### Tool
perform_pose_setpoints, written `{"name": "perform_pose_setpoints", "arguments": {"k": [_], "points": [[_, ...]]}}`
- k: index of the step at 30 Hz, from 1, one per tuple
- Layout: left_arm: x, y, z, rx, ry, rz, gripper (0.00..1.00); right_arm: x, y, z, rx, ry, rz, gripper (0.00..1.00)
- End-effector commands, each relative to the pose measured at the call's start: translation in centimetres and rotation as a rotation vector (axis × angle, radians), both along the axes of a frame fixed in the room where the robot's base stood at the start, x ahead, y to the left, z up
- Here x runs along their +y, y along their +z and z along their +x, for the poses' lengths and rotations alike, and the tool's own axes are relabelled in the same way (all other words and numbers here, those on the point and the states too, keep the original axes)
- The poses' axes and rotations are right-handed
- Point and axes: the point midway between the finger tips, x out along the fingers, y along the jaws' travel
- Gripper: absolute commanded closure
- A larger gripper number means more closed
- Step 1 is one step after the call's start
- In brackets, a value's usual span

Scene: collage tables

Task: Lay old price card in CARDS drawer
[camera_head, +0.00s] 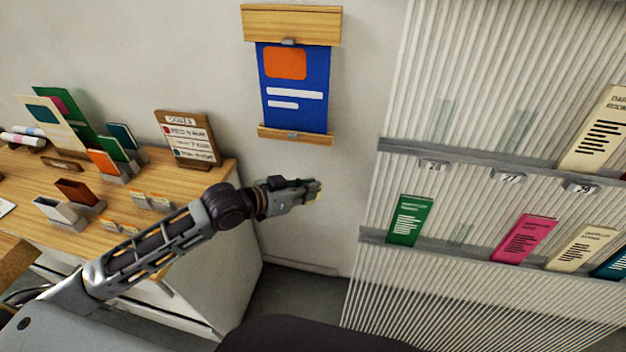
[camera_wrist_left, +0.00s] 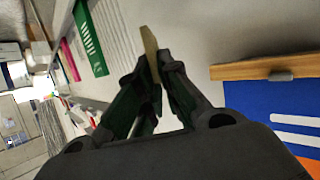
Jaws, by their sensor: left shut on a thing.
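My left gripper (camera_head: 302,192) reaches out to the right of the wooden desk, below the blue poster. It is shut on a small tan card (camera_wrist_left: 150,48), seen nearly edge-on between the fingertips in the left wrist view. In the head view only a small yellowish bit of the card (camera_head: 317,187) shows at the fingertips. The white cabinet (camera_head: 225,280) under the desk top has drawer fronts at lower left, partly behind my arm. No CARDS label is readable there. My right gripper is not in view.
The desk top (camera_head: 225,172) carries card holders, a wooden sign board (camera_head: 187,138) and small boxes. A blue poster (camera_head: 295,90) hangs on the wall. A ribbed panel at right has rails (camera_head: 470,262) holding a green card (camera_head: 409,220), a pink card (camera_head: 525,238) and others.

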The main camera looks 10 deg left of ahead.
Motion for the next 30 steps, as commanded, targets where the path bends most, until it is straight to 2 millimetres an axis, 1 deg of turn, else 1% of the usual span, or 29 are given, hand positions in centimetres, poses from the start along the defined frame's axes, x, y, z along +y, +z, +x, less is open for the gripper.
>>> {"name": "perform_pose_setpoints", "arguments": {"k": [1,11,16,30], "points": [[0.2,-0.7,-0.2,0.004,0.018,-0.001,1.00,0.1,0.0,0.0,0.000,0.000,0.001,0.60],[1.9,-4.4,-0.9,0.005,0.154,-0.005,1.00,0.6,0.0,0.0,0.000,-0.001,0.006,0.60],[2.9,-6.7,-1.3,0.006,0.232,-0.003,1.00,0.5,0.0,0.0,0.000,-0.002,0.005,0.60],[5.2,-11.8,-2.2,0.005,0.414,-0.003,1.00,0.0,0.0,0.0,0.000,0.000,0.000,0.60]]}}
